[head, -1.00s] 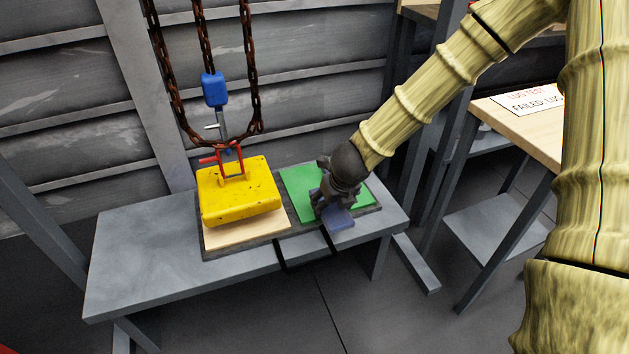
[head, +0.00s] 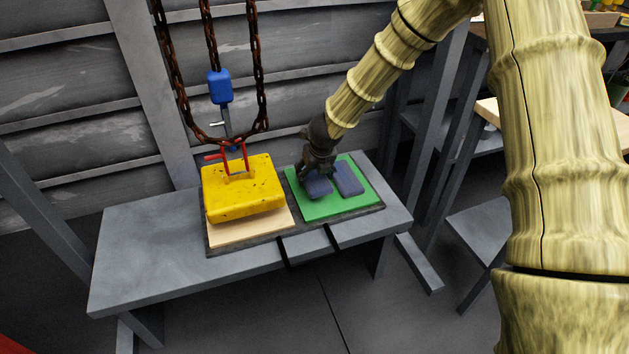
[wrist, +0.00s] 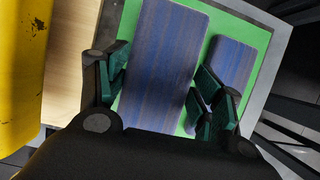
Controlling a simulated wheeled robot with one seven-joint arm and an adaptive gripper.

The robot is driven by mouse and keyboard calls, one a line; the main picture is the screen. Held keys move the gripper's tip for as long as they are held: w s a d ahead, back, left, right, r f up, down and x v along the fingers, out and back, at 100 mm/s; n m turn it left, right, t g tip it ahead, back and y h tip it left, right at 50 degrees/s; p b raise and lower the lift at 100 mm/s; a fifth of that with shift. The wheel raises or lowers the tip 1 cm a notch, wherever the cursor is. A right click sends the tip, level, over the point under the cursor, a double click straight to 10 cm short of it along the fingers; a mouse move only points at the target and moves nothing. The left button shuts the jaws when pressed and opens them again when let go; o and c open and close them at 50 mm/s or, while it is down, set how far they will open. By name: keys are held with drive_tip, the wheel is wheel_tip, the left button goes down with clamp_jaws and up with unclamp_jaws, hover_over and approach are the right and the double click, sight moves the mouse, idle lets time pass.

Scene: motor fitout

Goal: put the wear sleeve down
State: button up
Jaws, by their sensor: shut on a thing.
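The wear sleeve (head: 318,187), seen as a flat blue-grey block, is in my gripper (head: 313,170) over the left part of the green pad (head: 325,211). In the wrist view the wear sleeve (wrist: 160,62) lies between the green-lined fingers, one along each side. My gripper is shut on it. It looks larger than the similar block beside it, and I cannot tell whether it touches the pad. That second blue-grey block (head: 348,178) lies on the pad just to the right, apart from the held one.
A yellow block (head: 242,190) on a wooden board (head: 248,232) stands close left of the green pad, under a rusty chain (head: 262,95) with a red shackle (head: 235,156). The grey bench (head: 145,245) is clear at left. Bare green shows at the pad's front.

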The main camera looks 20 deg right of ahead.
sight(315, 177)
drive_tip(key=shift+f+b, duration=0.85)
drive_tip(key=shift+f, duration=0.75)
drive_tip(key=shift+f, duration=0.15)
drive_tip(key=o, duration=1.1)
drive_tip(key=shift+c, duration=0.2)
drive_tip(key=p+v, duration=0.4)
drive_tip(key=v, duration=0.8)
